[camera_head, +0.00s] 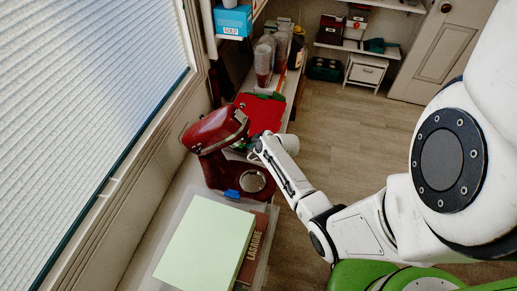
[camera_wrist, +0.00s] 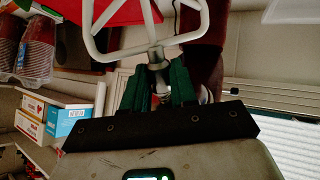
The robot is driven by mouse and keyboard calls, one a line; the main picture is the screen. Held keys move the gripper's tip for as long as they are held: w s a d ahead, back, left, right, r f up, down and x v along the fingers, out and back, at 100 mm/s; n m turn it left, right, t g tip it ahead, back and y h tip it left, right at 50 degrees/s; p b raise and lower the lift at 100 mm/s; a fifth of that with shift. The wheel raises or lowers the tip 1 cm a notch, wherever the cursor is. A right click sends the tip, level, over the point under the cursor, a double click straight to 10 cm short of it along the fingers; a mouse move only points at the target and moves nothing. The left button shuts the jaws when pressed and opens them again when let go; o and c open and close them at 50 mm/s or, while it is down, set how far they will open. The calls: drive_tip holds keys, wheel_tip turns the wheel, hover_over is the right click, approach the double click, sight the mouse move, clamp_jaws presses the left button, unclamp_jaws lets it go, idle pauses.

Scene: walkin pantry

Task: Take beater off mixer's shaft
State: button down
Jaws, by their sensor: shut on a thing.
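The red stand mixer (camera_head: 215,131) stands on the counter by the window, its head over a base with a round silver plate (camera_head: 252,181). My gripper (camera_head: 249,150) reaches in from the right under the front of the mixer head. In the wrist view, my gripper's green fingers (camera_wrist: 159,88) are shut on the neck of the beater (camera_wrist: 156,55), a pale open-frame paddle with a grey hub. Part of the mixer's red body (camera_wrist: 204,62) shows close behind it. The head and fingers hide the joint, so I cannot tell whether the beater is still on the shaft.
A pale green board (camera_head: 205,243) lies in front of the mixer, beside a box lettered "LASAGNE" (camera_head: 252,248). A small blue object (camera_head: 232,194) sits at the mixer's base. A red item (camera_head: 262,112) and stacked cups (camera_head: 263,62) stand behind. Open floor (camera_head: 335,135) lies right.

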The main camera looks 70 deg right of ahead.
drive_tip(key=shift+w+a+r, duration=0.1)
drive_tip(key=shift+w+a, duration=0.15)
drive_tip(key=shift+w, duration=0.15)
drive_tip(key=c, duration=0.8)
unclamp_jaws()
drive_tip(key=shift+d, duration=0.15)
drive_tip(key=shift+s, duration=0.1)
drive_tip(key=shift+s+a+r, duration=0.2)
drive_tip(key=shift+s+r, duration=0.15)
drive_tip(key=shift+r, duration=0.1)
drive_tip(key=p+v, duration=0.1)
drive_tip(key=v, duration=0.8)
drive_tip(key=shift+s+a+p, duration=0.15)
drive_tip(key=shift+s+p, duration=0.05)
drive_tip(key=shift+p, duration=0.2)
drive_tip(key=shift+r, duration=0.15)
